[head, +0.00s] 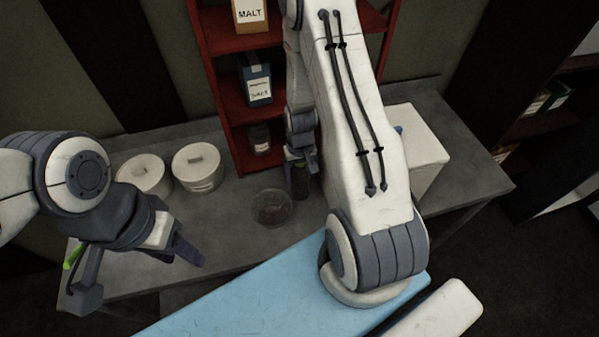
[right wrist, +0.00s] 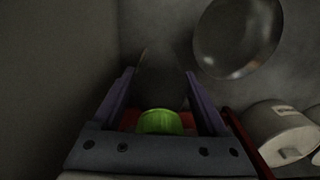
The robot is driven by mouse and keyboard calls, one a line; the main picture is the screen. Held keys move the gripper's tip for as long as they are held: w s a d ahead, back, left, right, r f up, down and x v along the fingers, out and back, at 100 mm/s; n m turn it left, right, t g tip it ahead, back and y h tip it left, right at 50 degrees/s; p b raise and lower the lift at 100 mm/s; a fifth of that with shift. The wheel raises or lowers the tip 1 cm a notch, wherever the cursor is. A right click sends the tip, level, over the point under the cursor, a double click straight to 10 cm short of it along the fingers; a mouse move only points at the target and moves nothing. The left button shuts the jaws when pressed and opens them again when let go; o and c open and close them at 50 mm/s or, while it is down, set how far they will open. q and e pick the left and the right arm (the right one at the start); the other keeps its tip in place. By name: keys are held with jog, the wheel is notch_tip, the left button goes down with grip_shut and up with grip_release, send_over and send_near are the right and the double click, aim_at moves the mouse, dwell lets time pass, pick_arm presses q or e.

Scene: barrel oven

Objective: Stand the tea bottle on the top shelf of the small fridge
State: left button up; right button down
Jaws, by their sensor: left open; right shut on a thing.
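The tea bottle, dark with a green cap, is in my right gripper (head: 301,160). In the right wrist view the green cap (right wrist: 160,122) sits between the purple fingers, and the dark body (right wrist: 160,75) extends beyond them. In the head view the bottle is mostly hidden by the gripper and arm; its dark lower part (head: 301,185) shows over the table, but I cannot tell whether it touches. My left gripper (head: 140,272) is open and empty at the left front of the table. A white box (head: 425,160), possibly the small fridge, stands right of my right arm, partly hidden; no shelf shows.
A round glass bowl (head: 272,207) is just left of the bottle. Two lidded white pots (head: 145,173) (head: 197,168) stand on the grey table (head: 232,225) at left. A red shelf (head: 229,90) with boxes stands behind. A light-blue surface (head: 250,292) lies in front.

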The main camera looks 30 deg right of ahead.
jog(key=shift+f, duration=0.2)
grip_release()
